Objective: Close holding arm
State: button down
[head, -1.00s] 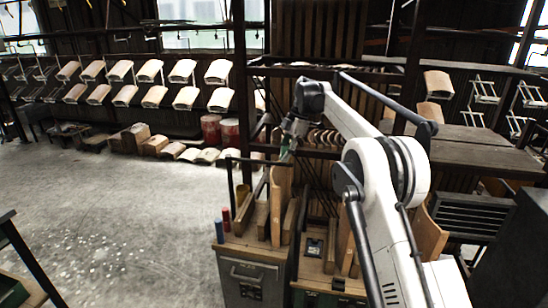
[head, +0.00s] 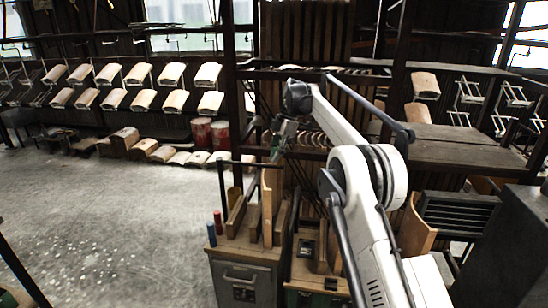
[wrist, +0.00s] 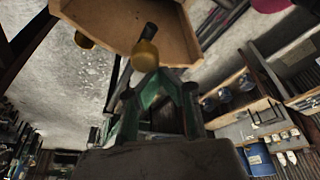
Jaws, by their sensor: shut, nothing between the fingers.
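My gripper (head: 276,154) is at the end of the white arm, above the wooden parts on the near bench. In the wrist view its green fingers (wrist: 148,82) are together, with nothing seen between them. A yellow knob (wrist: 145,56) on a dark rod shows just beyond the fingertips; I cannot tell whether they touch. A second yellow knob (wrist: 84,40) is to its left. A dark bar (head: 221,180) stands upright at the bench's left, with a crosspiece reaching right. It may be the holding arm, but I cannot tell its exact position. A curved wooden board (wrist: 185,40) lies behind the knobs.
Upright wooden boards (head: 267,205) stand close below my gripper. A blue can (head: 211,236) and a red can (head: 218,222) are at the bench's left edge. A dark post (head: 229,80) rises behind. The concrete floor (head: 110,215) at left is open.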

notch_tip(320, 180, up, 10)
jog(key=p, duration=0.1)
jog(key=shift+s+f, duration=0.15)
jog(key=shift+s, duration=0.15)
dwell(0.8)
